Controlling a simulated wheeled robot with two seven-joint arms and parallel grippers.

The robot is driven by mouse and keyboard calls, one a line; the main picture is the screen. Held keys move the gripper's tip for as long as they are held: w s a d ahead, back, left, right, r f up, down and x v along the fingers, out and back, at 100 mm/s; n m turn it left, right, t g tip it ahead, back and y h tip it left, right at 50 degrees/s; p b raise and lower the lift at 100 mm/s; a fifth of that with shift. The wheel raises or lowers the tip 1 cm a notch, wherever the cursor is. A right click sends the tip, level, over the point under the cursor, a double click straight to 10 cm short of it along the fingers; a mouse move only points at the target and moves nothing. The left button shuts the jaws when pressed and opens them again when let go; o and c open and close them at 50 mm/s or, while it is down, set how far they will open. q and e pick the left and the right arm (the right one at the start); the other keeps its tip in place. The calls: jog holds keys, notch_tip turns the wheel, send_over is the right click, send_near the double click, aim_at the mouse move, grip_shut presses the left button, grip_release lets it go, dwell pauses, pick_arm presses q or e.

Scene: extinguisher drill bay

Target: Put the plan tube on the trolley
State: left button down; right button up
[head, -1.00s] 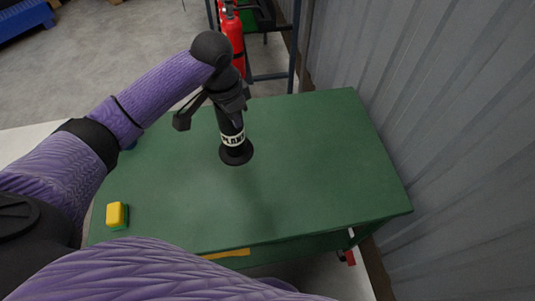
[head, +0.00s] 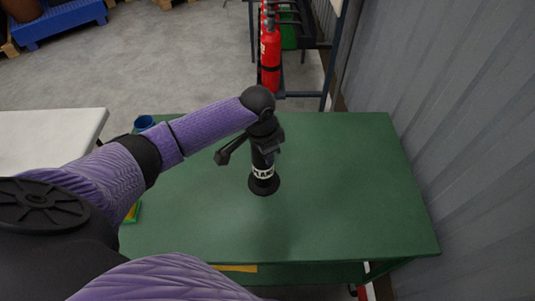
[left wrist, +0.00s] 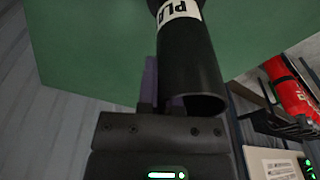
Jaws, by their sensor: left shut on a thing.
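The plan tube (head: 263,172) is a black cylinder with a white lettered label and a wider black end at the bottom. My left gripper (head: 266,145) is shut on its upper part and holds it upright over the green trolley top (head: 345,190). I cannot tell whether the lower end touches the top. In the left wrist view the tube (left wrist: 190,70) stands in front of the jaws, its open near end facing the camera, with the green top (left wrist: 90,50) behind it. My right gripper is out of view.
A blue cup (head: 144,122) and a mostly hidden yellow-green block (head: 132,213) are at the trolley's left side. A red extinguisher (head: 270,60) stands beyond the far edge. A corrugated wall (head: 430,110) is at the right. The trolley's middle and right are clear.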

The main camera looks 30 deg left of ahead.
pick_arm(q)
jog(key=c, duration=0.8)
grip_release()
jog(key=r+p, duration=0.1)
jog(key=r, duration=0.3)
jog(key=r+p, duration=0.2)
jog(key=r, duration=0.1)
jog(key=s+r+p, duration=0.1)
jog(key=r, duration=0.3)
jog(key=shift+a+r, duration=0.3)
jog(key=shift+a, duration=0.05)
jog(key=shift+s+r, duration=0.1)
jog(key=shift+r, duration=0.15)
